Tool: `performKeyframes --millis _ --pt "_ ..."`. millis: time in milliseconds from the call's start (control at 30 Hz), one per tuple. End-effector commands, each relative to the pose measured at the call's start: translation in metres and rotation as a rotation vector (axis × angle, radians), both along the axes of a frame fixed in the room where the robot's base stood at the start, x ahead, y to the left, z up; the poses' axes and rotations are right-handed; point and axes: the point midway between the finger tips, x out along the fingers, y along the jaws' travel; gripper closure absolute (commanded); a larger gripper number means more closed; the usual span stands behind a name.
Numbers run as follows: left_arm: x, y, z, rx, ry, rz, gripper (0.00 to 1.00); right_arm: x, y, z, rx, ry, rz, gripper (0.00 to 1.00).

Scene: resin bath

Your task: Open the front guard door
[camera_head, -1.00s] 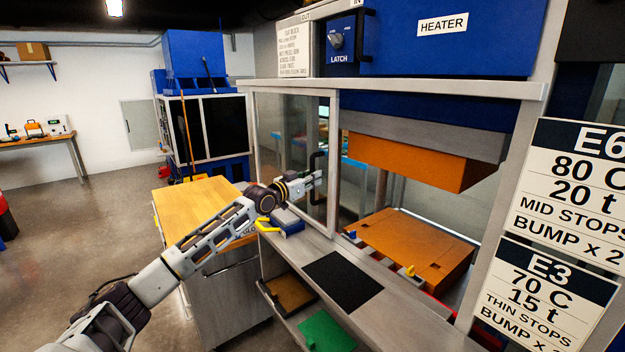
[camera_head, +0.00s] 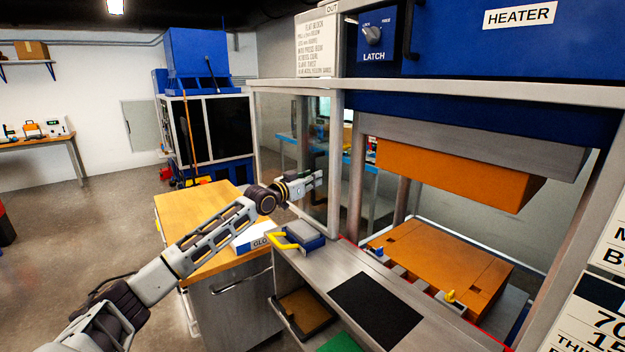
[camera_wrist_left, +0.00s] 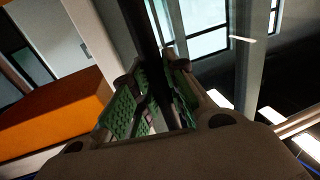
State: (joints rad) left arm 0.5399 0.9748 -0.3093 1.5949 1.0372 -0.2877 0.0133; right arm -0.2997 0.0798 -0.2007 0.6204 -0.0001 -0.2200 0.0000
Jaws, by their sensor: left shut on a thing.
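The front guard door (camera_head: 290,135) is a framed clear panel at the left of the press front. Its right edge stands left of the orange platens, so the front opening is uncovered there. My left gripper (camera_head: 316,181) is at the door's inner edge. In the left wrist view, the green-padded fingers of my left gripper (camera_wrist_left: 157,105) are closed around a black bar, the door handle (camera_wrist_left: 146,35). My right gripper is not in view.
The lower orange platen (camera_head: 440,265) sits inside the press under the upper orange block (camera_head: 455,172). A dark mat (camera_head: 376,304) and a yellow-handled block (camera_head: 298,237) are on the front ledge. A wooden-topped cabinet (camera_head: 195,215) stands left, below my arm.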

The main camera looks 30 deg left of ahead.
Motion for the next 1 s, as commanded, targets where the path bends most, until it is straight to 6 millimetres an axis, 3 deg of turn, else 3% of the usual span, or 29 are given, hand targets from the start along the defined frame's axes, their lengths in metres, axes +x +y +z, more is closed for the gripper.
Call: performKeyframes --millis 333,367,500,1000 --pt "0.0 0.0003 -0.0008 0.0 0.002 0.0 1.0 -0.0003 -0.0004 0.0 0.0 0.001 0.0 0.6" --pt "-0.0001 0.0002 -0.0008 0.0 0.002 0.0 0.81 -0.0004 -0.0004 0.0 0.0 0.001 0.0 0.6" --pt "-0.0001 0.0001 -0.0008 0.0 0.002 0.0 0.63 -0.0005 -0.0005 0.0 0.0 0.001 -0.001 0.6" --pt "-0.0022 0.0006 -0.0015 0.001 0.003 0.0 0.63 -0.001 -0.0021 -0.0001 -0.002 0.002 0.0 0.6"
